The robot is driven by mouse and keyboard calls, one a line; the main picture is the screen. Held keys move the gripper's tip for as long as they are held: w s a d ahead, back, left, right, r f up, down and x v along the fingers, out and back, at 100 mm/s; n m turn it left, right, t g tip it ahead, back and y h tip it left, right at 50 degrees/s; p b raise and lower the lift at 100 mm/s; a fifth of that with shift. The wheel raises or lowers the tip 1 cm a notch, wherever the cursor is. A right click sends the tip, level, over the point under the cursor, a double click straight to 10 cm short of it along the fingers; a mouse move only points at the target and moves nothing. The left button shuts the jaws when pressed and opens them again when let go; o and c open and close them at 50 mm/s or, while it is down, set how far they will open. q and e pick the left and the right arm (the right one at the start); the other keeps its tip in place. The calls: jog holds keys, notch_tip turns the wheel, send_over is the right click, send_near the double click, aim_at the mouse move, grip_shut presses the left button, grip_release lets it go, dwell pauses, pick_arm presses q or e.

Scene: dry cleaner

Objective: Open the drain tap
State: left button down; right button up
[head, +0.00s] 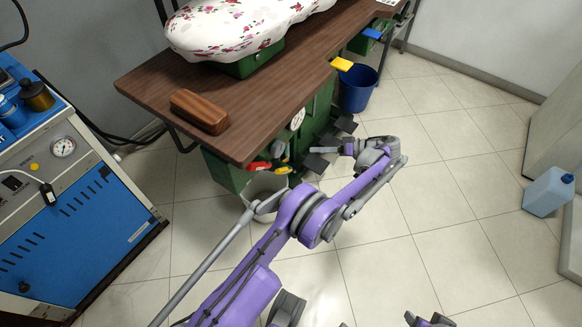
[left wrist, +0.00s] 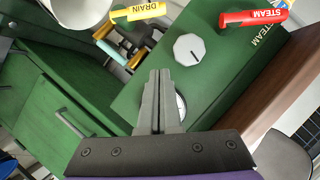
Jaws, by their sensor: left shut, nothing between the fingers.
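The drain tap (left wrist: 138,12) is a yellow handle lettered DRAIN at the top of the left wrist view, on the green machine body (left wrist: 190,85). In the head view, a yellow handle (head: 285,155) shows under the table's front end, beside a red one. My left gripper (head: 322,150) is shut and empty, in front of the green body. In the left wrist view, its fingers (left wrist: 160,76) are together, below the drain tap and apart from it, overlapping a round dial in the picture.
A red STEAM handle (left wrist: 255,17) and a white knob (left wrist: 189,49) are nearby. A brown tabletop (head: 160,85) overhangs the taps. Dark pedals (head: 316,163) stand beyond my gripper. A blue bucket (head: 357,92) and jug (head: 547,192) are on the floor.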

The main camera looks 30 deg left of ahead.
pick_arm(q)
jog(key=shift+d+f+n+y, duration=0.2)
jog(key=shift+f+n+y, duration=0.1)
jog(key=shift+f, duration=0.75)
jog(key=b, duration=0.2)
send_over(289, 174)
jog(key=w, duration=0.3)
jog(key=f, duration=0.3)
jog(key=shift+a, duration=0.25)
jog(key=shift+s+d+f, duration=0.2)
jog(key=shift+s+f, duration=0.7)
jog(key=shift+f, duration=0.05)
jog(key=shift+s+d+f, duration=0.1)
jog(key=shift+s+f, duration=0.35)
jog(key=shift+s, duration=0.1)
jog(key=shift+s+n+t, duration=0.2)
jog(key=shift+n+t, duration=0.1)
jog(key=shift+n, duration=0.2)
